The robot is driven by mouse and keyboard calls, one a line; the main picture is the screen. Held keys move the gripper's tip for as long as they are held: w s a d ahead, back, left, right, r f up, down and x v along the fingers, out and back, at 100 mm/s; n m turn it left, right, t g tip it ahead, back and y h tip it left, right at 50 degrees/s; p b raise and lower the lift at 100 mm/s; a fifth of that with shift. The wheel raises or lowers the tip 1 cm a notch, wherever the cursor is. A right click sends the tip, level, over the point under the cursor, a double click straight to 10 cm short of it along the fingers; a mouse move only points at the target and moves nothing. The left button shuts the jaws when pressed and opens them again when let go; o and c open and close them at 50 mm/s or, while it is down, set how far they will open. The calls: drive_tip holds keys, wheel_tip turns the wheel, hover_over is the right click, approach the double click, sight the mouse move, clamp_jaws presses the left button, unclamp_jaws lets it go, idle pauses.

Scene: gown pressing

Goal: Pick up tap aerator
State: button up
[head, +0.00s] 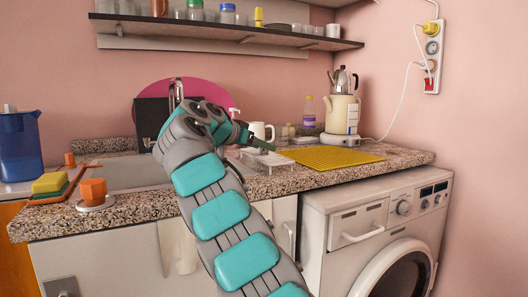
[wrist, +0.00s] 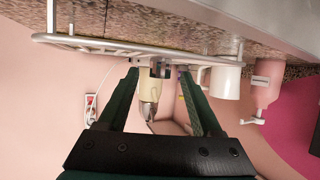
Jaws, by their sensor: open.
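My gripper (wrist: 158,74) is open, its two dark green fingers apart with nothing clamped between them. It also shows in the head view (head: 262,144), reaching over the counter by the wire rack. In the wrist view, which is upside down, a small dark grey piece (wrist: 160,69) shows between the fingertips, close to the rack's rail. It may be the tap aerator, but I cannot tell for sure, nor whether it touches a finger. I cannot make out the aerator in the head view.
A white wire rack (wrist: 90,42) crosses just beyond the fingertips. A white mug (wrist: 225,82) and a pink soap bottle (wrist: 265,82) are beside it. A yellow mat (head: 332,157) lies to the right, before a beige appliance (head: 342,114) with a kettle. The sink (head: 130,175) is left.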

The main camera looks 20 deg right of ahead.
drive_tip(key=shift+x, duration=1)
clamp_jaws()
